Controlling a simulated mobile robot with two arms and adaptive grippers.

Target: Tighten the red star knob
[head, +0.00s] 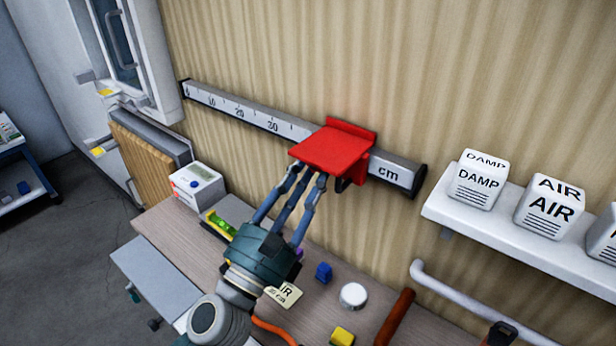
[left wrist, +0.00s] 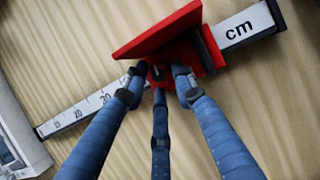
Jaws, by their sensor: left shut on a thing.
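A red slider (head: 335,150) with a flat top plate sits on the ruled metal rail (head: 245,115) on the wall, right of the 30 mark and near the "cm" end. The slider also shows in the left wrist view (left wrist: 160,30). My left gripper (head: 314,180) reaches up from below, its three fingers under the plate's front edge. In the left wrist view its fingertips (left wrist: 158,76) are closed around the red star knob (left wrist: 156,73) below the plate. Only a small red and dark part of the knob shows between the fingers. My right gripper is not in view.
A white shelf (head: 480,236) at the right holds label blocks, including DAMP (head: 478,188) and AIR (head: 548,212). The bench below holds a white meter (head: 197,187), a yellow-green level (head: 220,224), a blue piece (head: 323,272) and a white disc (head: 353,295). A white handrail (head: 470,300) runs below the shelf.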

